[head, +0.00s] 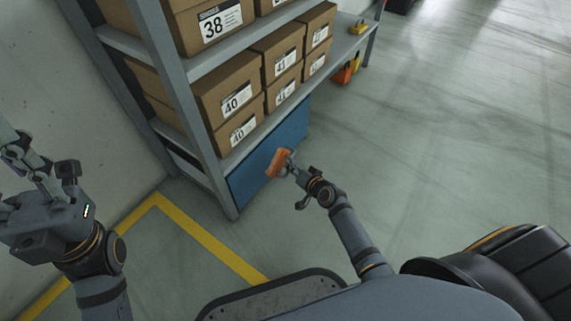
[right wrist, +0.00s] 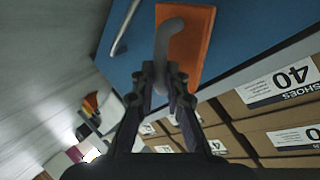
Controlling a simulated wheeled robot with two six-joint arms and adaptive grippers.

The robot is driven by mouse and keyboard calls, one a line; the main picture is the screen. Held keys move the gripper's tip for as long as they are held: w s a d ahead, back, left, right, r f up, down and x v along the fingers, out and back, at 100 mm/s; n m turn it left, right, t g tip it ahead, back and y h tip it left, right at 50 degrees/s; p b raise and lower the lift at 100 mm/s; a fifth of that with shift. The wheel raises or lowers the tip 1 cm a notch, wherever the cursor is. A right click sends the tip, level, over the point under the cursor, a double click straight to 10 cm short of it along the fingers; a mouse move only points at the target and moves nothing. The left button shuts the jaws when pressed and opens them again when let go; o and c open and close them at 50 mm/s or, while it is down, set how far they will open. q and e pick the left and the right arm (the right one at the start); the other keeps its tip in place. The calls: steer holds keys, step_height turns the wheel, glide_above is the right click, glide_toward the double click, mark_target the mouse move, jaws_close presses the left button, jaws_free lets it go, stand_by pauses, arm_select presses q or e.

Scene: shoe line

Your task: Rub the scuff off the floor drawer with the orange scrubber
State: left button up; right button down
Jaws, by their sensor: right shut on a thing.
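The floor drawer (head: 292,126) is a blue front at the bottom of the grey shelf; it also shows in the right wrist view (right wrist: 232,62) with a metal bar handle (right wrist: 123,28). The orange scrubber (head: 279,161) is a flat block with a grey curved handle (right wrist: 165,42). My right gripper (head: 291,171) is shut on that handle, the block facing the drawer front. I cannot tell whether it touches the drawer. No scuff shows; the scrubber and gripper cover part of the front. My left gripper (head: 42,168) is open and empty at the far left.
Shoe boxes (head: 226,95) labelled 38, 40 and 41 stand on the shelf above the drawer. Small orange and yellow items (head: 346,71) sit by the shelf's far end. A yellow floor line (head: 205,238) runs before the shelf. The floor to the right is open.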

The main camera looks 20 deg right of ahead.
steer(key=shift+s+d, duration=0.4)
steer(key=shift+s, duration=0.1)
steer(key=shift+s+d, duration=0.9)
steer(key=shift+s, duration=0.25)
steer(key=shift+r, duration=0.1)
